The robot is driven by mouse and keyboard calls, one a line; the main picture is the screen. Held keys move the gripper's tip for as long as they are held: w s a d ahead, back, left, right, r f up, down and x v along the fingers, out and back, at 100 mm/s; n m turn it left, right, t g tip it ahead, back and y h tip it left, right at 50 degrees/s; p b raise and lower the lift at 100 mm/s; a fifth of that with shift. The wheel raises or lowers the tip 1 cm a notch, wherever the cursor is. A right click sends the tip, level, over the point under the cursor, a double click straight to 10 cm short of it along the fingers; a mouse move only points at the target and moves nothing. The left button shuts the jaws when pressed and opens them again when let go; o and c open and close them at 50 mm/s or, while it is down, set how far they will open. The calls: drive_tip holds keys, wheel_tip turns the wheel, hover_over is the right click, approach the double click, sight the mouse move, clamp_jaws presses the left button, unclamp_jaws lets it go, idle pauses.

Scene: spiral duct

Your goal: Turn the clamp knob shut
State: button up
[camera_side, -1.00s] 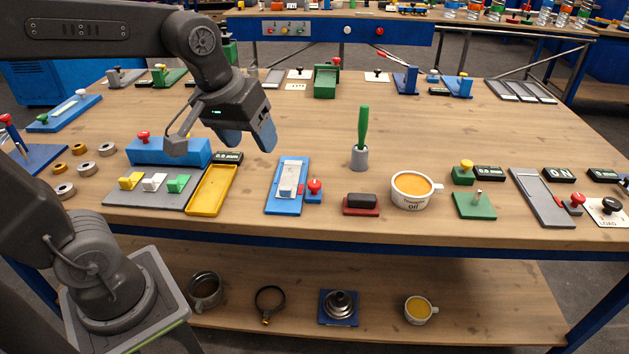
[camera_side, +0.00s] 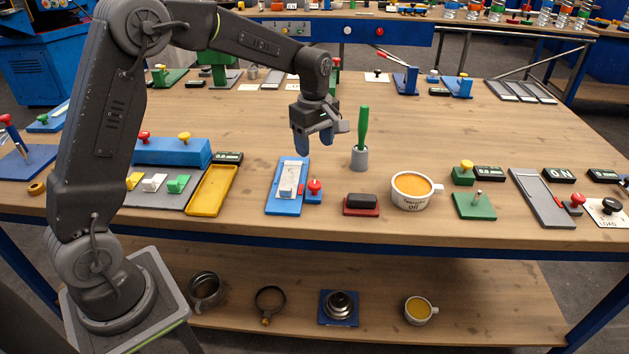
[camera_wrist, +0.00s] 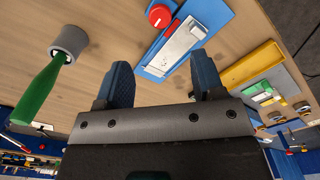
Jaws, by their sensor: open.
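A red knob (camera_side: 314,186) stands on a small blue block at the right side of a flat blue clamp base (camera_side: 284,205). A pale metal piece (camera_side: 290,178) lies along the base. In the wrist view the red knob (camera_wrist: 159,15) is at the top, beside the pale piece (camera_wrist: 178,47). My gripper (camera_side: 313,143) hangs above and behind the far end of the blue base, pointing down. It is open and empty, its two blue fingers spread in the wrist view (camera_wrist: 162,80). It is apart from the knob.
A green-handled tool (camera_side: 363,128) stands in a grey holder (camera_side: 359,158) just right of my gripper. A yellow tray (camera_side: 212,190) lies left of the base. A black block on a red pad (camera_side: 361,204) and a cup (camera_side: 413,190) stand to the right.

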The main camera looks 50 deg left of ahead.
sight(314, 183)
wheel_tip(314, 183, down, 11)
drive_tip(key=shift+f, duration=0.15)
idle(0.4)
drive_tip(key=c, duration=0.9)
